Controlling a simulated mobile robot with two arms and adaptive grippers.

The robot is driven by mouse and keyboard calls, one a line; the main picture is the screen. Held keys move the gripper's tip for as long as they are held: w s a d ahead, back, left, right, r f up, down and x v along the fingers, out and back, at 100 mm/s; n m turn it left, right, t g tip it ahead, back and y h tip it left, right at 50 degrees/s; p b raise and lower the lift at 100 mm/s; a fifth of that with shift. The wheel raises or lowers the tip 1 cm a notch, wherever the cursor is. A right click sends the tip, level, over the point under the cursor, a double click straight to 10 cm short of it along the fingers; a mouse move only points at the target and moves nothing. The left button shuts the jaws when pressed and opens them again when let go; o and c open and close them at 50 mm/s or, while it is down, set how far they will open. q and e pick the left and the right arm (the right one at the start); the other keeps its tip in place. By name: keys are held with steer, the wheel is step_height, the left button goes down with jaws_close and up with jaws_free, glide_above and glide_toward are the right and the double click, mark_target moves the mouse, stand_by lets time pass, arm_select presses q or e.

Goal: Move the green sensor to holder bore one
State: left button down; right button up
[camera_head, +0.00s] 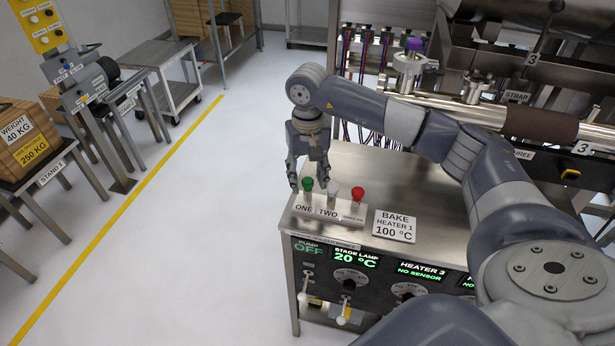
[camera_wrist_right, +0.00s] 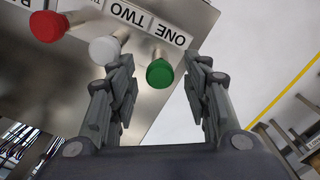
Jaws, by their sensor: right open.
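The green sensor (camera_head: 307,184) stands upright with its green cap up in the small holder (camera_head: 345,214) on the steel bench, at the bore by the label ONE. A white-capped sensor (camera_head: 330,193) stands by TWO and a red-capped one (camera_head: 358,194) stands to its right. My right gripper (camera_head: 310,180) points down over the green sensor, open. In the right wrist view, the green cap (camera_wrist_right: 160,73) shows between the open fingers (camera_wrist_right: 160,66), with gaps on both sides. I cannot tell how far the cap reaches between the fingertips. My left gripper is out of view.
A BAKE HEATER 1 100 °C sign (camera_head: 395,225) lies right of the holder. The bench front carries dials and displays. Chamber pipes and a strap (camera_head: 525,123) stand behind the bench. Open floor (camera_head: 190,230) lies left of the bench.

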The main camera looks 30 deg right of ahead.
steer(key=shift+r+p, duration=1.5)
steer(key=shift+r, duration=1.6)
